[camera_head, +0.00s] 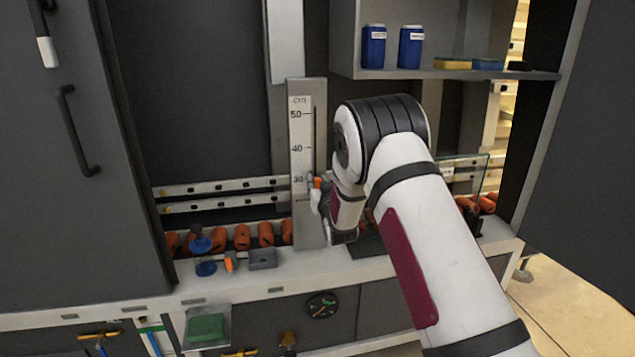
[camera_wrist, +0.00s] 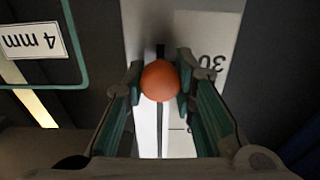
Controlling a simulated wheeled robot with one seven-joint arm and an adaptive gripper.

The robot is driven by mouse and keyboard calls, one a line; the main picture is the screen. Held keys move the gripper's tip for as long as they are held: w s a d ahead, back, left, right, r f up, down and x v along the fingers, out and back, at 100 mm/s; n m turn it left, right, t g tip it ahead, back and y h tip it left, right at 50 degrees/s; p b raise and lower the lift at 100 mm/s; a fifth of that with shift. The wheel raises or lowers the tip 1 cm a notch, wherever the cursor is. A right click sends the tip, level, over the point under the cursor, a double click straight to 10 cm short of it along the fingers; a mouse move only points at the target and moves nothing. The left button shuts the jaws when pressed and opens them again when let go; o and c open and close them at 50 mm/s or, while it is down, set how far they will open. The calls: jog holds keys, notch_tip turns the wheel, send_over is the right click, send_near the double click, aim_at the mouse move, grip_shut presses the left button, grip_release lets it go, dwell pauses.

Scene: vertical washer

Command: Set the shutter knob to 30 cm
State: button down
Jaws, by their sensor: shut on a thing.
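The orange shutter knob (camera_head: 317,183) sits on the slot of the upright pale scale plate (camera_head: 307,90), close to the level of the 30 mark. In the wrist view the round orange knob (camera_wrist: 160,81) is between my two fingertips, with the 30 label upside down beside it. My gripper (camera_head: 320,194) is shut on the knob; it also shows in the wrist view (camera_wrist: 160,84). The fingers partly hide the scale, so the exact mark at the knob is hard to read.
A shelf (camera_head: 455,74) with two blue containers (camera_head: 374,47) is at the upper right. A dark door with a handle (camera_head: 76,130) stands at the left. Orange rollers (camera_head: 241,237) line the ledge below. A 4 mm label (camera_wrist: 31,42) shows in the wrist view.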

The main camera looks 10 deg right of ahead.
jog(key=shift+f, duration=0.3)
jog(key=c, duration=1.3)
grip_release()
jog(key=shift+r, duration=0.1)
jog(key=shift+s, duration=0.1)
jog(key=shift+s, duration=0.35)
jog(key=s, duration=1.1)
jog(key=shift+s, duration=0.1)
